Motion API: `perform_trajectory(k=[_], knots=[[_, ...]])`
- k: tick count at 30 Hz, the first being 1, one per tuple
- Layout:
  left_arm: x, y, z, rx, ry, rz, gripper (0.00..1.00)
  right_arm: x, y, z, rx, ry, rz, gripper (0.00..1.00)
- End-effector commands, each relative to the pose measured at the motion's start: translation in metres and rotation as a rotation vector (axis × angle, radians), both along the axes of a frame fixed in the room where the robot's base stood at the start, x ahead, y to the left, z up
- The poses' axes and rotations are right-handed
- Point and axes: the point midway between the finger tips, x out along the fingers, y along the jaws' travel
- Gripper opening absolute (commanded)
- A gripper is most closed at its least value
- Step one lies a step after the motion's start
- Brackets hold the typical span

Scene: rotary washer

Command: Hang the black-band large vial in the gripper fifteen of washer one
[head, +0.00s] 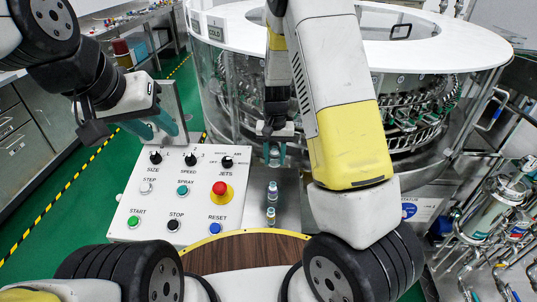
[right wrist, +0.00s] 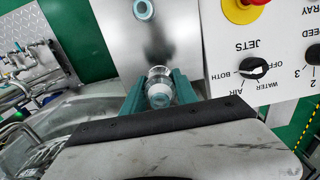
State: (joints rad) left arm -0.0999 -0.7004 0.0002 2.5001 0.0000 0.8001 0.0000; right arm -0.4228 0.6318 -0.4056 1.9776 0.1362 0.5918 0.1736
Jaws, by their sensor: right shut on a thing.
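My right gripper (head: 271,160) points down over the metal plate beside the control panel and is shut on a small clear glass vial (head: 274,153). Washer one (head: 400,52) is the large round machine behind, with a ring of small metal grippers (head: 428,115); number fifteen cannot be made out. My left gripper (head: 164,134) is open and empty, left of the panel.
Two more vials (head: 272,191) (head: 270,216) stand on the metal plate (head: 290,200), nearer me. The white control panel (head: 150,205) with knobs and a red button (head: 220,188) is close on the left. Pipes (head: 490,220) stand at right. Green floor is free at far left.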

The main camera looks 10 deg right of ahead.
Motion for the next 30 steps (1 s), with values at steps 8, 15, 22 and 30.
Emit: perform_trajectory(k=[8, 15, 22, 30], knots=[[0.0, 0.0, 0.0, 0.0, 0.0, 0.0, 0.36, 0.0, 0.0, -0.026, -0.001, 0.001, 0.0, 0.0], [0.0, 0.0, 0.0, 0.0, 0.0, 0.0, 0.36, 0.0, -0.001, -0.054, 0.0, 0.0, -0.001, 0.0], [0.0, 0.0, 0.0, 0.0, 0.0, 0.0, 0.36, 0.0, 0.0, -0.054, 0.0, -0.001, 0.0, 0.0], [0.0, 0.0, 0.0, 0.0, 0.0, 0.0, 0.36, 0.0, 0.0, -0.057, 0.0, -0.001, 0.0, 0.57]])
